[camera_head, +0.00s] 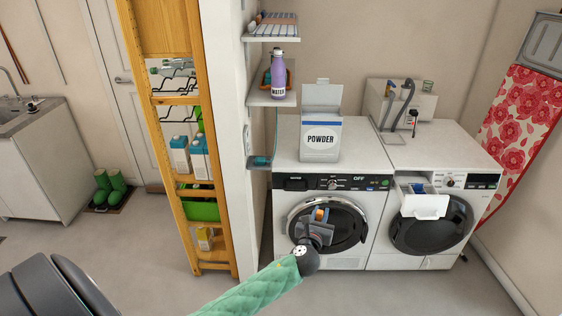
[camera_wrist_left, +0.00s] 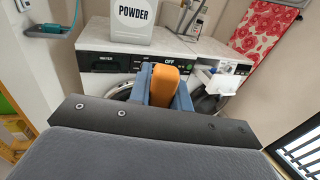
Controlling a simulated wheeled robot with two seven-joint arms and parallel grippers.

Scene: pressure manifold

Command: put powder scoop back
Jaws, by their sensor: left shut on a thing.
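My left gripper (camera_head: 319,217) is shut on an orange piece, taken to be the powder scoop (camera_head: 320,214). It is held in front of the left washing machine's round door. In the left wrist view the blue fingers close around the orange scoop (camera_wrist_left: 165,86); only its rounded orange part shows, and the rest is hidden. The white powder box (camera_head: 321,142), labelled POWDER, stands upright on the left machine with its lid raised. It also shows in the left wrist view (camera_wrist_left: 133,18), beyond the gripper. The scoop is apart from the box, lower and nearer. My right gripper is not in view.
The left washing machine (camera_head: 375,218) stands beside another machine (camera_head: 440,240) with its detergent drawer (camera_head: 425,206) pulled out. Wall shelves with a purple water bottle (camera_head: 278,73) are left of the box. A wooden rack (camera_head: 160,135) stands further left. Floor before the machines is clear.

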